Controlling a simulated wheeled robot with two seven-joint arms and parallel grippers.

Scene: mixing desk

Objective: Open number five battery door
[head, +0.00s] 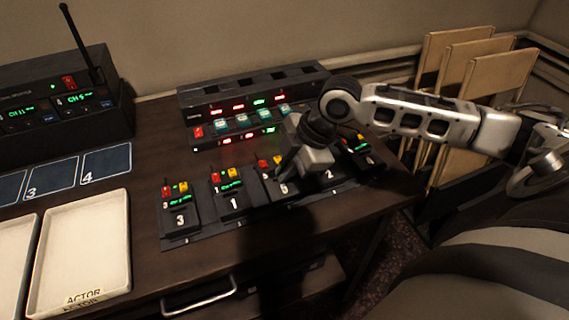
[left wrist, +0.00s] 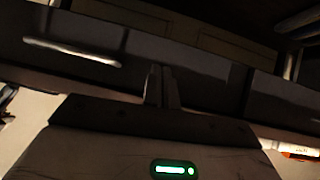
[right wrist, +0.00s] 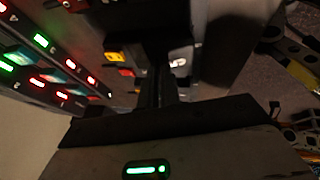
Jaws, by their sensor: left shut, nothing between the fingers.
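The number five battery pack (head: 273,181) is a black unit in the desk's front row, with red and yellow parts at its top. The gripper partly covers it, and I cannot make out its door's position. My right gripper (head: 284,169) points down at this pack's right side. In the right wrist view its dark fingers (right wrist: 160,88) look close together over the packs; whether anything is between them is unclear. My left gripper (left wrist: 162,88) shows only in the left wrist view, shut and empty, with the desk front behind it.
Packs three (head: 180,218), one (head: 233,203) and two (head: 328,176) stand in the same row. A lit rack (head: 253,92) stands behind. White trays (head: 118,245) lie at left. A drawer handle (head: 198,297) juts from the desk front.

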